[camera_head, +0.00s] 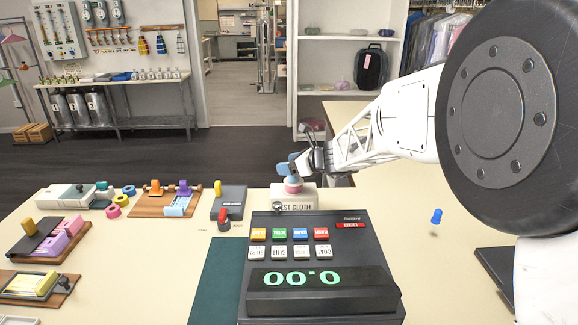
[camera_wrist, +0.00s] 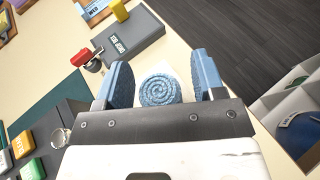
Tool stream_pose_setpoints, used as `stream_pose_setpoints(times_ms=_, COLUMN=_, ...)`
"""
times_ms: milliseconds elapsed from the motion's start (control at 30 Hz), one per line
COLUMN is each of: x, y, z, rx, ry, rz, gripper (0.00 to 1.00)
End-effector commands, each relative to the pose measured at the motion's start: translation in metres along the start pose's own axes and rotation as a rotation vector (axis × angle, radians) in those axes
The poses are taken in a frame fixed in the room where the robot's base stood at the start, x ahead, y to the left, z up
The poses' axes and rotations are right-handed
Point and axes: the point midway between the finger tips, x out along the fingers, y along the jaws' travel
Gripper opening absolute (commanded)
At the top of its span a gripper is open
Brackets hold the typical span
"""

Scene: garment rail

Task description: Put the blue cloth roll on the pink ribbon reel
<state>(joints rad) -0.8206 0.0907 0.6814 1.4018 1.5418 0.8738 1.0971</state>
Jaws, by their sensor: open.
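The blue cloth roll (camera_wrist: 160,89) is a light blue spiral, seen end-on between my open fingers in the wrist view, with a gap on both sides. In the head view the blue roll (camera_head: 293,179) appears just above a pink piece (camera_head: 293,188), likely the pink ribbon reel, on a white box (camera_head: 296,204) lettered "ST CLOTH". The roll appears to rest on the pink piece. The pink piece is hidden in the wrist view. My gripper (camera_head: 292,167) is open, its blue fingers around the upper part of the roll; it also shows in the wrist view (camera_wrist: 163,80).
A dark till (camera_head: 320,290) stands in front of the box. A grey block with a yellow peg (camera_head: 228,203) and a red stamp (camera_head: 223,218) are left of it. Several coloured rings (camera_head: 113,211) and wooden trays lie further left. A small blue object (camera_head: 436,216) is at right.

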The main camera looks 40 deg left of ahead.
Motion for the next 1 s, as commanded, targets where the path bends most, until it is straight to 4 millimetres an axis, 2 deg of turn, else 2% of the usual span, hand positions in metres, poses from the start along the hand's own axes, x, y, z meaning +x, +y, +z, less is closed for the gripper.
stream_pose_setpoints(times_ms=267, x=-0.028, y=0.0, z=0.001, rx=0.0, ry=-0.001, rz=-0.001, gripper=0.63)
stream_pose_setpoints(times_ms=700, x=-0.096, y=0.0, z=0.0, rx=0.001, ry=0.0, rz=-0.001, gripper=0.63)
stream_pose_setpoints(times_ms=1000, x=-0.118, y=0.0, z=0.0, rx=0.0, ry=0.0, rz=-0.001, gripper=0.63)
